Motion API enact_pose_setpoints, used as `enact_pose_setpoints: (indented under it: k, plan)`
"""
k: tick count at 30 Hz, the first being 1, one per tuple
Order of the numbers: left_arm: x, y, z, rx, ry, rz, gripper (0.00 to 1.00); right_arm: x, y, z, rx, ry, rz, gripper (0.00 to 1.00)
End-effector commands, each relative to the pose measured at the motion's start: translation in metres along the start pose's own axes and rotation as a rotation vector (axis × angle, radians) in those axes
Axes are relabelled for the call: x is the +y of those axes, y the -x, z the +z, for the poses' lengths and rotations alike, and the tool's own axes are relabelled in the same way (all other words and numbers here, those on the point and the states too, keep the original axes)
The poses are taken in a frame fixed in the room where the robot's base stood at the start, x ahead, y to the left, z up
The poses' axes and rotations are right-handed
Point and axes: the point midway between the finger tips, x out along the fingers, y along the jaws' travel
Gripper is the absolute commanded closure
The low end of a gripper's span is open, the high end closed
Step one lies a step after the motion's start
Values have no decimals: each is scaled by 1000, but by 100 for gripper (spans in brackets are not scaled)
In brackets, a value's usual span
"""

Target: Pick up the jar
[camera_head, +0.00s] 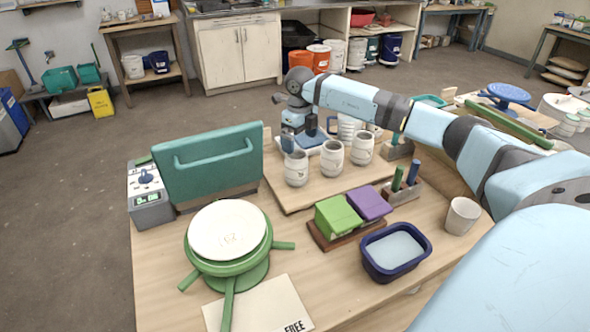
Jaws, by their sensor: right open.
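Three pale cream jars stand upright in a row on a wooden board on the table: the left jar (296,169), the middle jar (332,158) and the right jar (362,148). Another pale ribbed vessel (347,127) stands behind them, partly hidden by my arm. My right gripper (302,145) points down at the back left of the row, behind and above the left jar. It is open, and no jar shows between its fingers. I cannot tell whether it touches anything. My left gripper is out of view.
A green lidded case (207,165) stands left of the board. A green banding wheel with a white disc (228,230) is at the front left. Green and purple blocks (338,217), a blue tub (396,251) and a cup (462,216) stand in front of the board.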

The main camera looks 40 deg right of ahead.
Motion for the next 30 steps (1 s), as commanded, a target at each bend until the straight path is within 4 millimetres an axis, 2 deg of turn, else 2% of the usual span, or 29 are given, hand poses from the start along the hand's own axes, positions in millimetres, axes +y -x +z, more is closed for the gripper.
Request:
enact_pose_setpoints:
  k: [3,13,21,28,29,30]
  plan:
    - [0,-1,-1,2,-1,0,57,0,-20,0,2,0,2,0]
    - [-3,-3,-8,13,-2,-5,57,3,-43,3,0,1,2,0]
    - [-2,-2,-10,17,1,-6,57,7,-80,7,1,0,3,0]
    - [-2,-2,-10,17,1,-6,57,7,-84,7,-1,0,2,0]
    - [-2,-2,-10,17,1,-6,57,7,-84,7,-1,0,2,2]
    - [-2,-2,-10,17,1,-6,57,7,-84,7,-1,0,2,12]
